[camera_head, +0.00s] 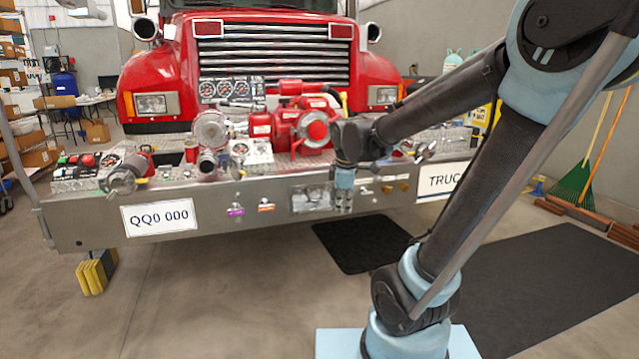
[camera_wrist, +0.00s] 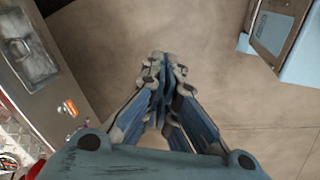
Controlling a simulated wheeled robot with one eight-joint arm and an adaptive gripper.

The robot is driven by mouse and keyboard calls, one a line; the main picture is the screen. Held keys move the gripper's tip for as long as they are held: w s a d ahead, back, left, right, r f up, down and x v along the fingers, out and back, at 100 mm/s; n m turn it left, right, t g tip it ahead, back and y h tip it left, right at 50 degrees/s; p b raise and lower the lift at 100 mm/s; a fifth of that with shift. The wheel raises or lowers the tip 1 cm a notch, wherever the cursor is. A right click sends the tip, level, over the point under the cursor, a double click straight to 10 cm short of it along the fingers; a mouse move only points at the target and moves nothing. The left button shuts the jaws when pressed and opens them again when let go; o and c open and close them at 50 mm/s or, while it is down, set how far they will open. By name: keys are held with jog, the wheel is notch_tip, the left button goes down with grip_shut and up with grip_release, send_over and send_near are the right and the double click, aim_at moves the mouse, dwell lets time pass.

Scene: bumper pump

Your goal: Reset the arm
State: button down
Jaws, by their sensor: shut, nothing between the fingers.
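My gripper (camera_head: 343,200) hangs pointing down in front of the truck's silver bumper (camera_head: 100,215), right of its middle. In the wrist view my gripper (camera_wrist: 160,62) is shut, its fingertips together with nothing between them, above bare concrete floor. My arm reaches in from the right of the head view and bends at an elbow before the wrist. The red fire truck (camera_head: 165,75) stands behind, with a pump panel of gauges, a red pump (camera_head: 305,128) and valves on the bumper's top. My arm hides part of the bumper's right side.
The bumper edge also shows at the left of the wrist view (camera_wrist: 60,75). Black mats (camera_head: 355,243) lie on the floor below. A green broom (camera_head: 572,190) leans at the right wall. Floor at front left is clear.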

jog(key=s+d+f+m, duration=0.4)
jog(key=s+d+m, duration=0.1)
jog(key=s+m, duration=0.3)
jog(key=s+d+f+m, duration=0.4)
jog(key=s+d+m, duration=0.2)
jog(key=s, duration=0.3)
jog(key=shift+s+d+m+g, duration=0.3)
jog(key=shift+m+g, duration=0.1)
jog(key=shift+m, duration=0.5)
jog(key=shift+f, duration=0.1)
jog(key=shift+w+f, duration=0.2)
jog(key=shift+w, duration=0.3)
